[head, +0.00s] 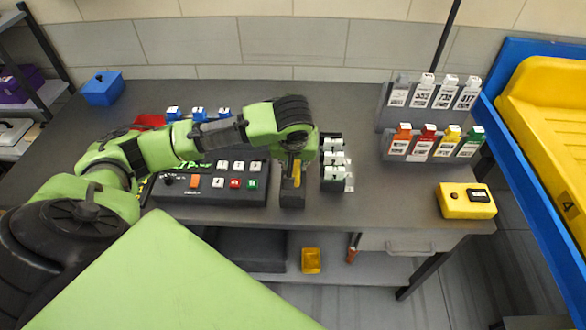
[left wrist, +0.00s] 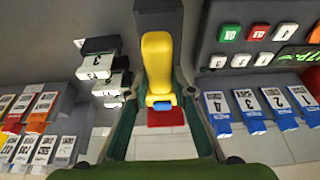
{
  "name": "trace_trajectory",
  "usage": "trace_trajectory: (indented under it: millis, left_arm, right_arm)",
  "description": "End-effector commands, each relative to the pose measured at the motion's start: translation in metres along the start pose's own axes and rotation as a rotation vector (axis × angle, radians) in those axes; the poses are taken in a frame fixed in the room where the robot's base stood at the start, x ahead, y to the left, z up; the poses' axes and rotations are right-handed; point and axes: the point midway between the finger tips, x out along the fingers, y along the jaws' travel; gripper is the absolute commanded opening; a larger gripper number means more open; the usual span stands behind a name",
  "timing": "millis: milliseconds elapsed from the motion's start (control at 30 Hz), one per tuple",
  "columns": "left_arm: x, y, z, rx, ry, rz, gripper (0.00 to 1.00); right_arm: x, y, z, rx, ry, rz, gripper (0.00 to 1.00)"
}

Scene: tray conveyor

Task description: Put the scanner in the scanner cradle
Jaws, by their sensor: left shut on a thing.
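The yellow scanner (head: 297,174) is upright beneath my left wrist at the table's front middle. My left gripper (head: 293,168) is shut on it. In the left wrist view the scanner (left wrist: 158,65) lies between the two fingers, with a small blue part at its near end. The scanner cradle (head: 292,198), a dark block, stands directly below the scanner, and its dark edge shows past the scanner in the left wrist view (left wrist: 158,20). Whether the scanner's lower end sits inside the cradle or just above it, I cannot tell. My right gripper is out of view.
A button panel (head: 212,190) is close left of the cradle, and a rack of white-labelled blocks (head: 334,170) is close right. Tag racks (head: 432,120) stand farther right, with a yellow box (head: 466,200) at the corner. Table between them is clear.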

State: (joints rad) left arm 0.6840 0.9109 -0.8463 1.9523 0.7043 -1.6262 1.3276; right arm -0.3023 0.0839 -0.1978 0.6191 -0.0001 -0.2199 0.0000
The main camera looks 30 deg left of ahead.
Motion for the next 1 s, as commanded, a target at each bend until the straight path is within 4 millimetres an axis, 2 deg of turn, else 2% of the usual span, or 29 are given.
trace_trajectory:
  millis: [167,400,767,800,833,1000]
  left_arm:
    - [0.016,-0.005,-0.005,0.000,0.002,-0.003,0.00]
    - [0.041,-0.004,0.006,0.002,0.001,0.001,0.00]
    - [0.046,-0.003,0.008,0.001,0.002,0.002,0.00]
    - [0.046,-0.003,0.009,0.001,0.001,0.001,0.31]
    - [0.046,-0.003,0.009,0.001,0.001,0.001,0.39]
    - [0.046,-0.003,0.009,0.002,0.001,0.001,0.40]
  right_arm:
    - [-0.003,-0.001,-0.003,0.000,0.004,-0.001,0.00]
    - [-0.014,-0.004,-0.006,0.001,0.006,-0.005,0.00]
    - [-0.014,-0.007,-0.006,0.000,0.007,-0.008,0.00]
    - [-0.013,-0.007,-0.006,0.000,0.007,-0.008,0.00]
    - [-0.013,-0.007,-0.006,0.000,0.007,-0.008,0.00]
    - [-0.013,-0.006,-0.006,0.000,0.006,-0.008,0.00]
